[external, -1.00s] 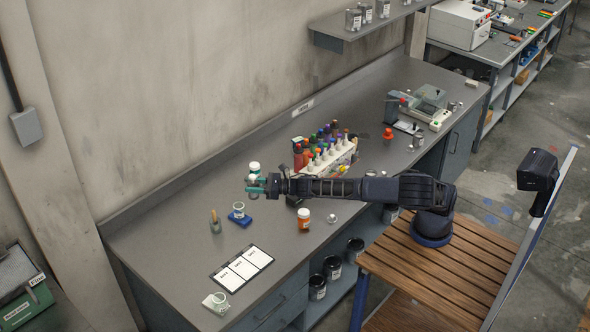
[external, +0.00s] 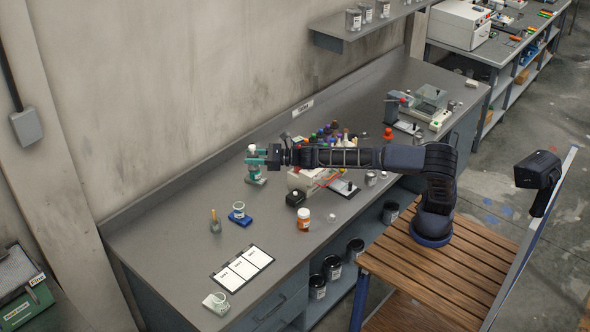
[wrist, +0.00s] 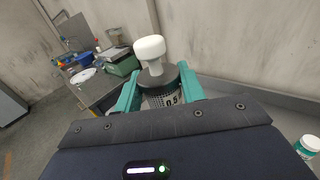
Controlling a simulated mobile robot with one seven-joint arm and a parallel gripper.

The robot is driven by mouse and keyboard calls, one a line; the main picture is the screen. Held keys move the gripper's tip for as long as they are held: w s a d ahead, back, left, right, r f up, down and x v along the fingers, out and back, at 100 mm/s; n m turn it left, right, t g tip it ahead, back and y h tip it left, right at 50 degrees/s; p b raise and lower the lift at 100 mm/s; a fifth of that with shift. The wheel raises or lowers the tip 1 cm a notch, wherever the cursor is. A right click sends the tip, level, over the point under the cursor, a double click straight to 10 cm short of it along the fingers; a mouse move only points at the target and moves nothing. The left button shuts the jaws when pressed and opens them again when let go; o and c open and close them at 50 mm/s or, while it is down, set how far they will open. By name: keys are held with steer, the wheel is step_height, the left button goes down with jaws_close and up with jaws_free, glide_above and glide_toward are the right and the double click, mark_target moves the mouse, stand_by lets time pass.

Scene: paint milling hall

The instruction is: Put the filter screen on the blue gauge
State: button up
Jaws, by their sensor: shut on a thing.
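My gripper (external: 258,161) is raised above the back left part of the bench and shut on the filter screen. In the wrist view the filter screen (wrist: 160,97) is a dark perforated cylinder with a white knob on top, between my gripper's teal fingers (wrist: 160,88). Its white knob (external: 252,149) also shows in the external view. The blue gauge (external: 238,218) appears to be the small blue block on the bench, lower left of my gripper, with a pale ring-shaped part on top. The filter screen is well apart from it.
A jar (external: 255,180) stands partly hidden behind my gripper; a green-labelled jar shows in the wrist view (wrist: 308,146). Nearby are a grey-green brass-topped item (external: 215,223), a black item (external: 295,199), an orange jar (external: 304,220) and a card (external: 243,264). Bottles stand right of my gripper.

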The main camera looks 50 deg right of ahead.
steer(key=shift+w+d+f, duration=0.2)
steer(key=shift+w+d, duration=0.05)
steer(key=shift+w, duration=0.2)
steer(key=shift+w+d+f, duration=0.15)
steer(key=shift+w+d, duration=0.05)
steer(key=shift+w, duration=0.2)
steer(key=w+d+f, duration=0.4)
steer(key=w+d, duration=0.8)
steer(key=w+d+f, duration=0.5)
steer(key=w+d, duration=0.7)
steer(key=d, duration=0.1)
steer(key=w+d+r, duration=0.1)
steer(key=d+r, duration=0.2)
steer(key=d, duration=0.9)
steer(key=w+d+r+h, duration=0.1)
steer(key=w+d+r, duration=0.15)
steer(key=d, duration=1.05)
steer(key=w+d+r, duration=0.1)
steer(key=d+r, duration=0.3)
steer(key=d, duration=0.8)
steer(key=shift+m+t, duration=0.4)
steer(key=f, duration=3)
steer(key=shift+s+f, duration=0.2)
steer(key=shift+f, duration=0.15)
steer(key=o, duration=1.1)
steer(key=shift+f, duration=0.1)
